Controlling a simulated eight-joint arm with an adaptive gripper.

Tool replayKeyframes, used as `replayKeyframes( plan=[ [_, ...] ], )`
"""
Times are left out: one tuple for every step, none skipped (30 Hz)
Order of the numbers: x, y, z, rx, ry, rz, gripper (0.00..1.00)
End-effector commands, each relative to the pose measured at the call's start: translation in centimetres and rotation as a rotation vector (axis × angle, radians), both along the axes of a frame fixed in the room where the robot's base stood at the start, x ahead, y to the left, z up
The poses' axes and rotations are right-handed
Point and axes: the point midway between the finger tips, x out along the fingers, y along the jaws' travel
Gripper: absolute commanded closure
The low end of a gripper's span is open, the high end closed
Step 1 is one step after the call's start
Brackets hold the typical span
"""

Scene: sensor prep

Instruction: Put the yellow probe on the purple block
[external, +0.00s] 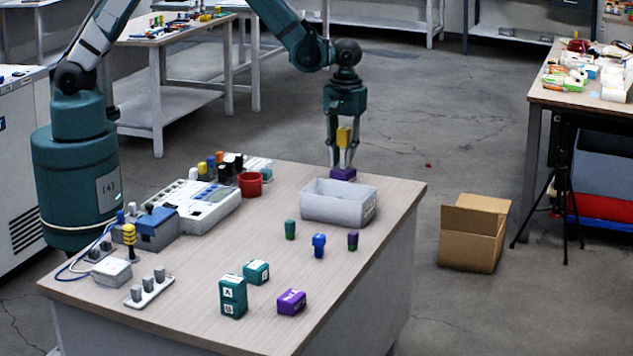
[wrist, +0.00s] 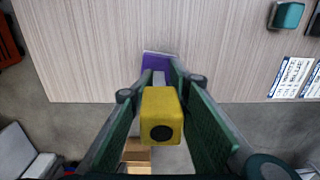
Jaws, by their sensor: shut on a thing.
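The yellow probe (external: 344,136) is upright between the fingers of my gripper (external: 343,160), which is shut on it at the far edge of the table. In the wrist view the probe's yellow head (wrist: 162,118), with a dark round spot, shows between the two green fingers. A purple block (external: 343,174) sits directly below the fingers on the table. It also shows beyond the probe in the wrist view (wrist: 156,61). The probe's lower end is mostly hidden, and I cannot tell whether it touches the block. Another purple block (external: 291,302) with white marks lies near the front edge.
A pale grey bin (external: 338,203) stands close in front of the gripper. A red cup (external: 250,184) and a white device (external: 198,203) are to the left. Small green, blue and purple pieces stand mid-table. Teal blocks (external: 233,296) are near the front.

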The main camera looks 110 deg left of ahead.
Motion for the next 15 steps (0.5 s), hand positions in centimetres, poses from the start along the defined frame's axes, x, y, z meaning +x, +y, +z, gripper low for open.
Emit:
replayKeyframes(
  plan=[
    [0.0, 0.0, -0.22, 0.0, 0.0, 0.0, 0.95],
    [0.01, 0.0, -0.15, 0.0, 0.0, 0.0, 0.78],
    [0.01, 0.0, -0.11, 0.0, 0.0, 0.0, 0.73],
    [0.01, 0.0, -0.11, 0.0, 0.0, 0.0, 0.69],
    [0.0, 0.0, -0.1, 0.0, 0.0, 0.0, 0.66],
    [0.01, 0.0, -0.1, 0.0, 0.0, 0.0, 0.66],
    [0.01, 0.0, -0.09, 0.0, 0.0, 0.0, 0.66],
    [0.01, 0.0, -0.09, 0.0, 0.0, 0.0, 0.66],
    [0.01, 0.0, -0.09, 0.0, 0.0, 0.0, 0.66],
    [0.01, 0.0, -0.09, 0.0, 0.0, 0.0, 0.66],
    [0.01, 0.0, -0.09, 0.0, 0.0, 0.0, 0.66],
    [0.01, 0.0, -0.09, 0.0, 0.0, 0.0, 0.66],
    [0.01, 0.0, -0.09, 0.0, 0.0, 0.0, 0.66],
    [0.01, 0.0, -0.08, 0.0, 0.0, 0.0, 0.66],
    [0.01, 0.0, -0.05, 0.0, 0.0, 0.0, 0.66]
  ],
)
